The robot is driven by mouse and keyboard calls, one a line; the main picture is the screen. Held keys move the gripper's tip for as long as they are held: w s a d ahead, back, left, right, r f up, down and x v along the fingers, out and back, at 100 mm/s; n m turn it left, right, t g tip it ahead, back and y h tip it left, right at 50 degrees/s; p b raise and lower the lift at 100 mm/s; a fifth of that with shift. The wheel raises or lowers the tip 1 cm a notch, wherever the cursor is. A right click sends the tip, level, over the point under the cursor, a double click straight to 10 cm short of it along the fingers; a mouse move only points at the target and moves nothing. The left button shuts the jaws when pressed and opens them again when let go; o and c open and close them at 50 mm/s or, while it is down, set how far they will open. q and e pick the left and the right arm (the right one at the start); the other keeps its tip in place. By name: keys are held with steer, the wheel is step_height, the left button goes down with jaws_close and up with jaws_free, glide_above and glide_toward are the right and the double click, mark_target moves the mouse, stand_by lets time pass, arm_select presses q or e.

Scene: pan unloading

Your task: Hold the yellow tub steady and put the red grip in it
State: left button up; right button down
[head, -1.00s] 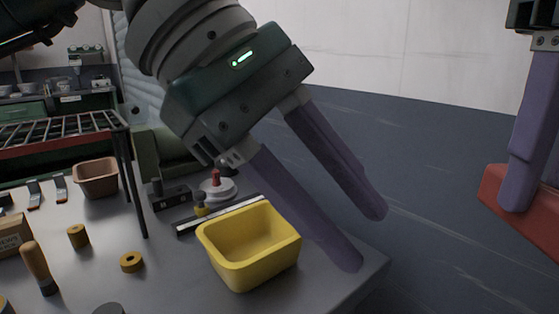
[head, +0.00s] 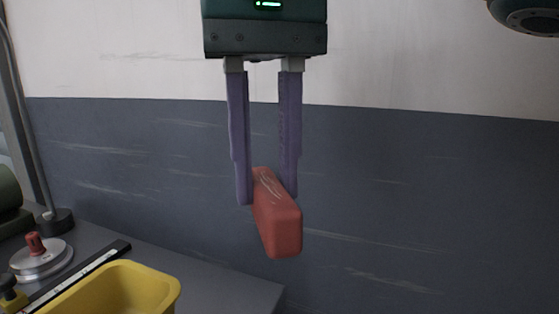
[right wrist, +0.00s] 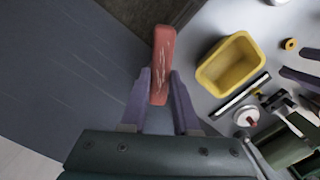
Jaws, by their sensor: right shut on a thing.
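The red grip (head: 278,222), a scuffed block with pale scratches, is held between the fingertips of my right gripper (head: 266,192). It hangs in the air to the right of the yellow tub (head: 118,288), above the tub's rim height in the head view. The right wrist view also shows the red grip (right wrist: 162,62) in the fingers (right wrist: 160,98) and the whole yellow tub (right wrist: 230,64), upright, empty and apart from the grip. Purple fingers of my left gripper (right wrist: 304,66) show partly at that view's right edge; their opening is unclear.
The tub stands on a grey table (head: 225,284) near its edge. A dark metal strip (head: 82,274) lies beside it. A round pale piece with a red knob (head: 40,255) stands at the left. A small yellow ring (right wrist: 290,44) lies beyond the tub.

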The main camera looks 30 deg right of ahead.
arm_select(q)
steer(key=f, duration=0.8)
steer(key=w+d+f, duration=0.1)
steer(key=f, duration=0.3)
steer(key=shift+d, duration=0.1)
arm_select(e)
steer(key=w+a+m+t+y, duration=0.3)
steer(key=a+m, duration=1)
steer(key=m, duration=0.9)
steer(key=shift+w+f, duration=0.45)
steer(key=shift+w, duration=0.65)
arm_select(q)
jaws_close()
